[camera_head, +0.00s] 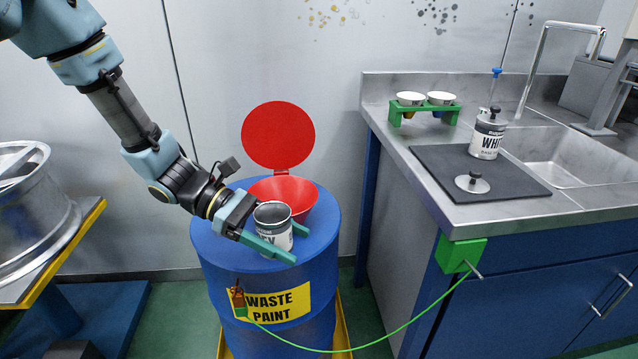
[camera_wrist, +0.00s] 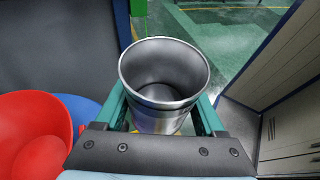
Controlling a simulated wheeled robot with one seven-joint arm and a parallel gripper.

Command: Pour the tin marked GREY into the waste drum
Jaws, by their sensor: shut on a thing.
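My gripper (camera_head: 284,243) is shut on an open tin (camera_head: 274,222) with a dark band and partly hidden lettering that ends in "EY". The tin is upright, in front of the red funnel (camera_head: 300,192) on the blue waste drum (camera_head: 323,238). In the wrist view the tin (camera_wrist: 163,124) stands between my gripper's fingers (camera_wrist: 163,112), and its inside looks grey, though I cannot tell how much paint it holds. The red funnel (camera_wrist: 36,128) is to its left there. The round red lid (camera_head: 278,135) stands raised behind the funnel. The drum carries a yellow "WASTE PAINT" label (camera_head: 272,302).
A steel sink counter (camera_head: 400,150) stands at right with a dark mat (camera_head: 455,165), a tin marked "WHI" (camera_head: 487,138), a loose lid (camera_head: 472,183) and a green cup rack (camera_head: 394,113). A green cord (camera_head: 400,328) runs from drum to counter. A wheel rim (camera_head: 35,215) is at left.

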